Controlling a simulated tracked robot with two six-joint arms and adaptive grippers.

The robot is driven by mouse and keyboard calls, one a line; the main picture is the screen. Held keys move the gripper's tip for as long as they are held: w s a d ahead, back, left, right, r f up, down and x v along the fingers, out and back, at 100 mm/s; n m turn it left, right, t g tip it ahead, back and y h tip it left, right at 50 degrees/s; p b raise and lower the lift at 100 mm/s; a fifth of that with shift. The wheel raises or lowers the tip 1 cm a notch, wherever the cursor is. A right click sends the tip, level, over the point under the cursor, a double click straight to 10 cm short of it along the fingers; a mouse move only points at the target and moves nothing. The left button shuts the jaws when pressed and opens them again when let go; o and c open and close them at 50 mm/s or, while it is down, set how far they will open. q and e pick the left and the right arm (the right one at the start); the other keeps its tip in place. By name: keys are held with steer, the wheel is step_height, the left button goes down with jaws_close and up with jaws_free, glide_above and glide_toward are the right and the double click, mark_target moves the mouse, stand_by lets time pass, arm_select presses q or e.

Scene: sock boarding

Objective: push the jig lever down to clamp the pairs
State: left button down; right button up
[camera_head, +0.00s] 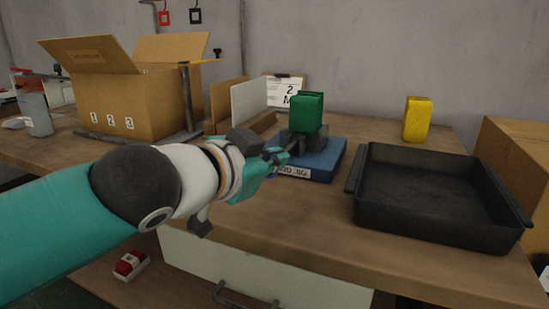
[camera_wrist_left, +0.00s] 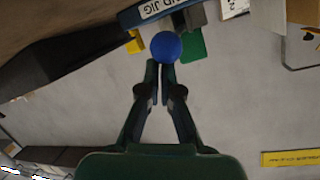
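The jig (camera_head: 329,156) is a blue block with a white label on the bench, and its edge and label show upside down in the left wrist view (camera_wrist_left: 160,12). A green folded bundle (camera_head: 308,112) stands upright on it in a dark holder. The lever's round blue knob (camera_wrist_left: 166,46) is just at the tips of my left gripper (camera_wrist_left: 160,66). The fingers are together with only a thin gap, and the knob is wider than that gap. In the head view my left gripper (camera_head: 273,163) is at the jig's left front and hides most of the lever. My right gripper is not seen.
A black tray (camera_head: 365,205) lies right of the jig. A yellow block (camera_head: 417,119) stands behind it. An open cardboard box (camera_head: 130,105), a divider (camera_head: 250,102) and a card (camera_head: 286,91) are at the back left. Another carton (camera_head: 515,150) is at the right edge.

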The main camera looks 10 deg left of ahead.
arm_select(q)
steer(key=d+r+p+v, duration=0.1)
steer(key=v, duration=0.8)
steer(key=shift+s+d+p, duration=0.2)
steer(key=shift+d+p, duration=0.1)
steer(key=shift+p, duration=0.1)
steer(key=shift+r, duration=0.1)
